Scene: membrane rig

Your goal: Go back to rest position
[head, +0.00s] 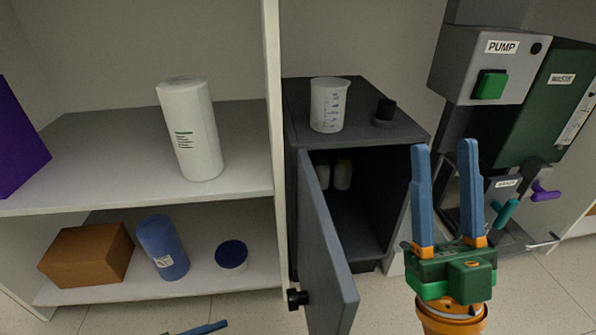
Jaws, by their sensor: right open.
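My right gripper (444,150) is upright at the right, with its two blue fingers spread apart and nothing between them. It stands in front of the gap between the dark grey cabinet (410,130) and the pump rig (485,60). Of my left gripper, only a blue finger (205,328) shows at the bottom edge, left of the cabinet door; the rest is cut off, so its opening cannot be told.
The cabinet door (325,250) stands open towards me, with small bottles (343,173) inside. A beaker (328,105) and a black knob-like item (384,110) are on top. White shelves (240,150) at left hold several containers. Valve handles (545,192) stick out at right.

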